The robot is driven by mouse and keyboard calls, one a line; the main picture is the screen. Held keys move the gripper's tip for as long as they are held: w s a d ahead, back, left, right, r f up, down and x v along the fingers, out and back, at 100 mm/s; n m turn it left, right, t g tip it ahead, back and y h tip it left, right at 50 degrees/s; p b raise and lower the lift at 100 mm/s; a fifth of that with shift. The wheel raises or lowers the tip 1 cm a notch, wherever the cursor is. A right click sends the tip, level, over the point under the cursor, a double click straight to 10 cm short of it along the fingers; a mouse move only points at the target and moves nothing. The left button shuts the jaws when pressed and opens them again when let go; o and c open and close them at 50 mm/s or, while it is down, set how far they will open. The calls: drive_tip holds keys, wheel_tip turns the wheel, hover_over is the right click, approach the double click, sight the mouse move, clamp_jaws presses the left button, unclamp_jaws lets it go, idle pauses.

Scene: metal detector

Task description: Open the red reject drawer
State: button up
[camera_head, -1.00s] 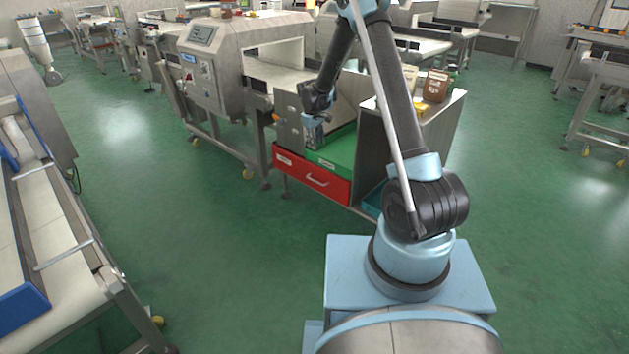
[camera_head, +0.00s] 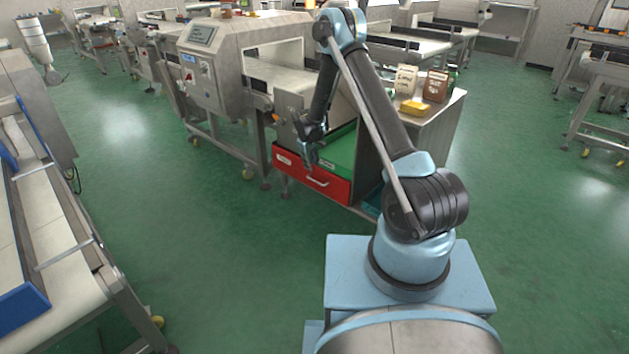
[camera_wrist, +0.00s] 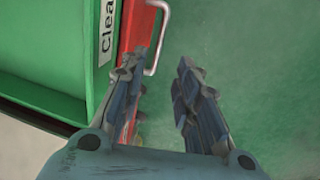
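My gripper (camera_head: 311,162) hangs just above the drawer's front. In the wrist view its two fingers (camera_wrist: 158,75) are apart with nothing between them but green floor. The handle lies near the left fingertip; I cannot tell if they touch.
A metal detector (camera_head: 215,62) on a frame is to the left. A counter with pouches (camera_head: 436,86) is to the right. The green floor before the drawer is clear.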

sight(314, 181)
wheel_tip(314, 181, down, 10)
drive_tip(key=w+d, duration=0.1)
drive_tip(key=shift+w, duration=0.25)
drive_tip(key=shift+d, duration=0.1)
clamp_jaws()
drive_tip(key=shift+d, duration=0.15)
drive_tip(key=shift+s, duration=0.15)
